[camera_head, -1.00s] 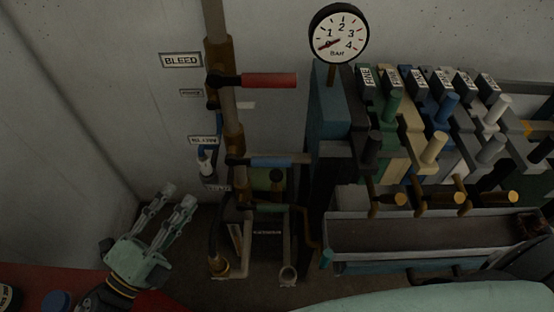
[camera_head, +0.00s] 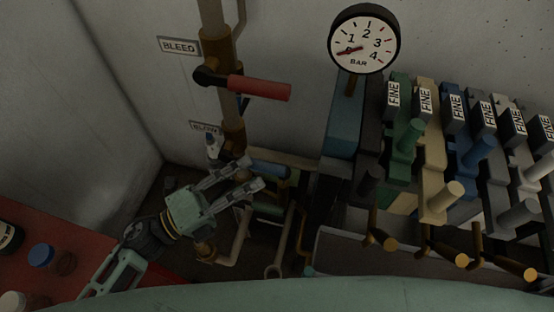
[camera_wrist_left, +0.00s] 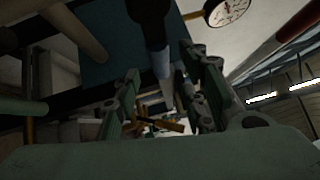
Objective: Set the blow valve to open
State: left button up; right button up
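The blow valve's blue lever (camera_head: 270,168) sticks out to the right from the brown pipe, beside and below the BLOW label (camera_head: 204,127). My left gripper (camera_head: 250,174) reaches in from the lower left, its fingers apart at the lever's left part, partly hiding it. In the left wrist view, a bluish bar (camera_wrist_left: 162,62), seemingly this lever, shows between the two open fingers (camera_wrist_left: 160,95). I cannot tell whether they touch it. The lever lies roughly level, across the upright pipe. My right gripper is not in view.
The red bleed lever (camera_head: 260,88) is above, under the BLEED label (camera_head: 179,46). A green lever (camera_head: 268,211) is just below. The gauge (camera_head: 364,39) and rows of coloured FINE levers (camera_head: 408,138) stand at right. A red surface with bottles (camera_head: 30,232) is at lower left.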

aim_at(270, 168)
pick_arm(q)
jog(key=x, duration=0.1)
jog(key=p+x, duration=0.1)
jog(key=shift+w+d+r, duration=0.2)
jog(key=shift+d+r, duration=0.1)
jog(key=shift+r, duration=0.05)
jog(key=shift+f+p+x, duration=0.2)
jog(key=shift+p+x, duration=0.3)
jog(key=shift+x, duration=1.05)
jog(key=shift+f, duration=0.1)
jog(key=c, duration=0.5)
grip_shut()
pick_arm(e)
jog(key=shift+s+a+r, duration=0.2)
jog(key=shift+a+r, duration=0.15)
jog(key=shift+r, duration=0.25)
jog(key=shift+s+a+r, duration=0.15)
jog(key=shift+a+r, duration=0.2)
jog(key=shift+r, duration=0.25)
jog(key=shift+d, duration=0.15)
